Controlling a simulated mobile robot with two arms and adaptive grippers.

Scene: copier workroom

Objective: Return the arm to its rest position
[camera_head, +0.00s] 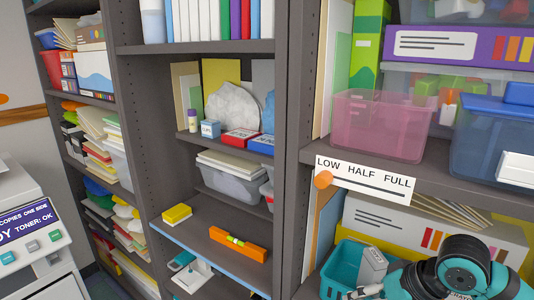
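My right arm comes in at the lower right, black and teal, in front of the lower shelf of the right bay. Its gripper (364,292) seems to show only as a small grey part at the bottom edge, just below a teal basket (343,262). I cannot tell whether its fingers are open or shut. A small light-grey box (373,264) shows at the basket's right side, above the gripper; whether they touch is unclear. My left gripper is not in view.
A pink translucent bin (381,126) and a blue bin (490,140) stand on the shelf above my arm. A "LOW HALF FULL" label (365,177) hangs at that shelf's edge. An orange level (238,244) and yellow block (177,214) lie on the middle shelf. A copier (40,262) stands left.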

